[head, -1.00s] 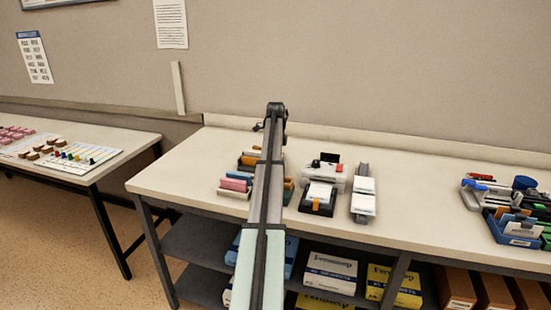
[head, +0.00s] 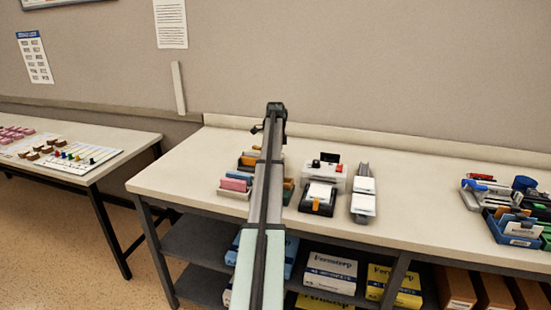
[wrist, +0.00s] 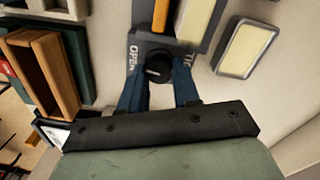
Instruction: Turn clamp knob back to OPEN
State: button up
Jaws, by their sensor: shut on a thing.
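The clamp knob (wrist: 158,70) is a round black knob on a dark grey plate (wrist: 135,45) in the wrist view. White lettering reading OPEN stands on the plate to the left of the knob, and partly hidden lettering is to its right. My gripper (wrist: 158,82) has its two blue fingers on either side of the knob and is shut on it. I cannot tell exactly where the knob points. In the head view my arm hides the knob, and the fingers cannot be made out.
Wooden holders (wrist: 48,75) stand left of the plate in the wrist view, and a metal-rimmed tray (wrist: 246,48) lies to the right.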

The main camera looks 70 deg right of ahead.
jog(key=shift+n, duration=0.7)
jog(key=o, duration=1.1)
jog(key=shift+c, duration=0.2)
notch_tip(320, 180, up, 14)
jog(key=shift+d, duration=0.15)
jog(key=shift+w+f, duration=0.1)
